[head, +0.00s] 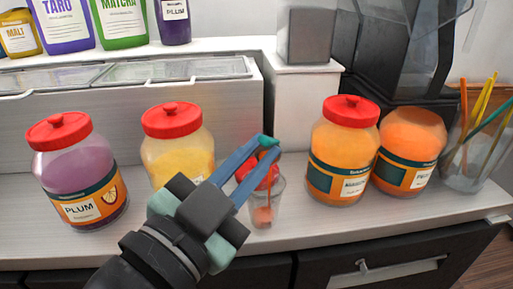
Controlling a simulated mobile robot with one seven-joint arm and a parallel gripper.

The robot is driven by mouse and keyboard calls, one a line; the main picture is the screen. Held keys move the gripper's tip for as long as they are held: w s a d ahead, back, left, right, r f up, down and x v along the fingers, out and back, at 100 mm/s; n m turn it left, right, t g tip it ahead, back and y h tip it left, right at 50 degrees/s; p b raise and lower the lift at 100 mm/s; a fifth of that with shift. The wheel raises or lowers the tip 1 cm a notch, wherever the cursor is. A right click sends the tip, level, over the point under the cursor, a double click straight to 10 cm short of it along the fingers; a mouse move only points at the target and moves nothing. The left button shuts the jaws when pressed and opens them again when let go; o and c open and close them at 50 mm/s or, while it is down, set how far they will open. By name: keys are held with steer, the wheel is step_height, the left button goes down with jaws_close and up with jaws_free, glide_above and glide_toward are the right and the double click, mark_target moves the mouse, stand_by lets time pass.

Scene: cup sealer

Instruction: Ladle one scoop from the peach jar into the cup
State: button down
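My gripper (269,146) is in the middle, its blue fingers converging at the tips on what looks like the thin upright handle of a ladle. The ladle's orange-red lower end (263,215) shows inside a clear cup (277,203) on the counter, below the fingertips. The fingers partly hide the cup's rim. At right, a lidless jar of orange contents (411,145) stands beside a similar orange jar with a red lid (343,152). Their labels are too blurred to read surely; the lidless one may be the peach jar.
A plum jar (80,172) and a yellow jar (177,150) stand at left, lids on. A red lid-like thing (257,172) shows behind my fingers. A clear container of colored sticks (466,160) is at far right. A dark machine (400,50) stands behind the orange jars.

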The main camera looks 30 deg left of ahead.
steer(key=s+d+f+m+t+h+b, duration=0.1)
steer(key=s+f+t+b, duration=0.3)
steer(key=f+b, duration=0.4)
steer(key=m+b, duration=0.1)
steer(key=b, duration=0.1)
steer(key=shift+s+d+f+m+b, duration=0.2)
steer(key=shift+d+f+m+b, duration=0.1)
steer(key=shift+b, duration=0.1)
steer(key=shift+r, duration=0.15)
stand_by(0.7)
